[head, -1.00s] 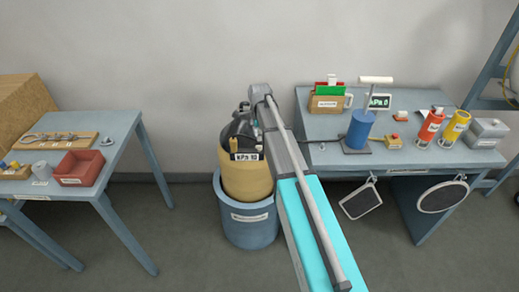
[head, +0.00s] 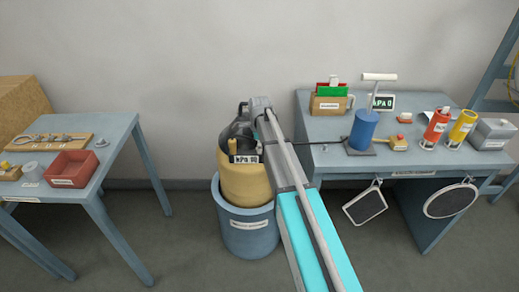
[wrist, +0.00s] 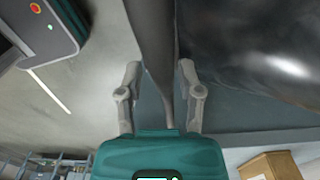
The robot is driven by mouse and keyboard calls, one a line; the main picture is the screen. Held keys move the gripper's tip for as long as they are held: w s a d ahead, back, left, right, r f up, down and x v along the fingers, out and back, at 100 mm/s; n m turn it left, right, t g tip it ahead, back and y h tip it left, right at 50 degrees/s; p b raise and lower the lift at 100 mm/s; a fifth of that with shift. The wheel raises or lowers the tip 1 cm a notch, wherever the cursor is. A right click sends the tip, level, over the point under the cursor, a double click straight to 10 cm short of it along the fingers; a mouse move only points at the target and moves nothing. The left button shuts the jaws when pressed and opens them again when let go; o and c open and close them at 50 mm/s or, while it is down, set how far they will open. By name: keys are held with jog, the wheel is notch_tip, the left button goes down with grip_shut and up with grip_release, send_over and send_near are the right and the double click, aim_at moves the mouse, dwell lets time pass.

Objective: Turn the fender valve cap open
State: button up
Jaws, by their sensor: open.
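A tan, rounded fender (head: 243,184) with a black top (head: 238,131) and a small kPa display (head: 246,159) stands in a blue-grey tub (head: 248,233) on the floor. I cannot make out its valve cap; my arm covers the right part of the top. My gripper is beside or over this black top, its fingers hidden in the head view. In the wrist view my gripper (wrist: 159,66) is open. A dark, tapering shape (wrist: 153,40) lies between and beyond the fingers; I cannot tell whether they touch it. A glossy dark surface (wrist: 285,65) fills the upper right.
A right bench (head: 322,158) holds a blue hand pump (head: 363,130), a kPa 0 display (head: 382,102), and red (head: 436,125) and yellow (head: 461,128) cylinders. A left table (head: 112,150) holds a red bin (head: 73,168). Floor is clear between table and tub.

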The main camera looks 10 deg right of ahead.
dwell(0.3)
grip_shut()
jog(key=shift+n, duration=0.3)
jog(key=n, duration=0.8)
jog(key=shift+n, duration=0.3)
jog(key=n, duration=0.4)
jog(key=shift+n, duration=2.4)
